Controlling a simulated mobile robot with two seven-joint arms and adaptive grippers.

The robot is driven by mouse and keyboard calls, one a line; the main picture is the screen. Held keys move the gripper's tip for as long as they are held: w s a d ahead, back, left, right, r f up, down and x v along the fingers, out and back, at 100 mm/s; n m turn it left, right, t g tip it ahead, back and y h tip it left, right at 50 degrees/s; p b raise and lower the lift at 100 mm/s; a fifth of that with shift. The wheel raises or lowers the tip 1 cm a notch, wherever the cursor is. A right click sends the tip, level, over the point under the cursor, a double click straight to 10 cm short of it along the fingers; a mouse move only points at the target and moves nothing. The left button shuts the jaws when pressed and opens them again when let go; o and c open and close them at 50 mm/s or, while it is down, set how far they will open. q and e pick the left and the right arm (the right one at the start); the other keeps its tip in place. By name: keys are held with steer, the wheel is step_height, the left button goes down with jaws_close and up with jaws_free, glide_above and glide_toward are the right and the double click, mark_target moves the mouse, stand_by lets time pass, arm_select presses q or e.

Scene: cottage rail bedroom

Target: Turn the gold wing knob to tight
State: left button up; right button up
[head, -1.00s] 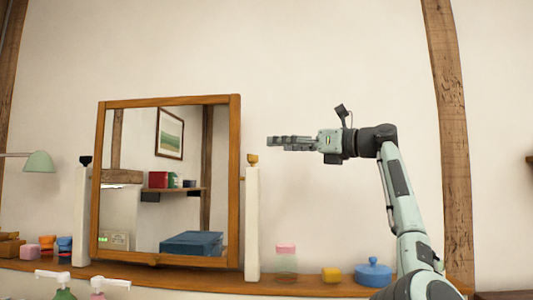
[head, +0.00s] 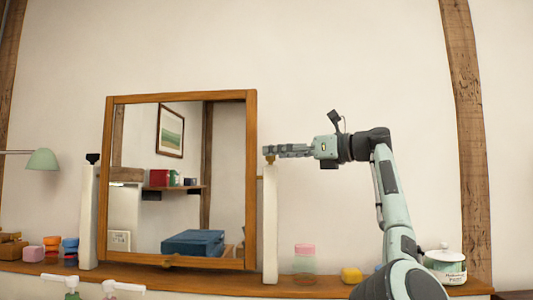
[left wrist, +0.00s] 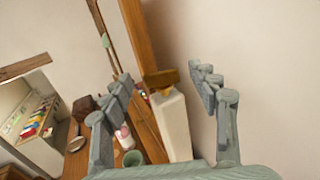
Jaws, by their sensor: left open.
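The gold wing knob (head: 270,158) sits on top of the white post at the right of the mirror. In the left wrist view, the knob (left wrist: 161,78) lies between the two fingers, with a gap on each side. My left gripper (head: 273,152) is open, with its fingertips at the knob's height in the head view. It also shows in the left wrist view (left wrist: 160,74), its fingers spread to either side of the knob. I cannot tell how far the fingertips reach past the knob. My right gripper is not in view.
The wood-framed mirror (head: 251,190) stands close left of the post (head: 270,225). A black knob (head: 92,158) tops the other post. A pink-lidded jar (head: 304,260), a yellow item (head: 351,275) and a white pot (head: 446,264) stand on the shelf at right. The wall above is clear.

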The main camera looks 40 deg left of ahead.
arm_select(q)
steer(key=shift+s+a, duration=0.1)
steer(key=shift+a, duration=0.25)
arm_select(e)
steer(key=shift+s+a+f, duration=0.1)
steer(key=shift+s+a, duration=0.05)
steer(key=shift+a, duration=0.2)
arm_select(q)
steer(key=shift+d, duration=0.1)
steer(key=shift+c, duration=0.3)
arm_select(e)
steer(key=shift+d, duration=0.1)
arm_select(q)
steer(key=c, duration=1.1)
steer(key=shift+f+b, duration=0.1)
steer(key=shift+b, duration=0.2)
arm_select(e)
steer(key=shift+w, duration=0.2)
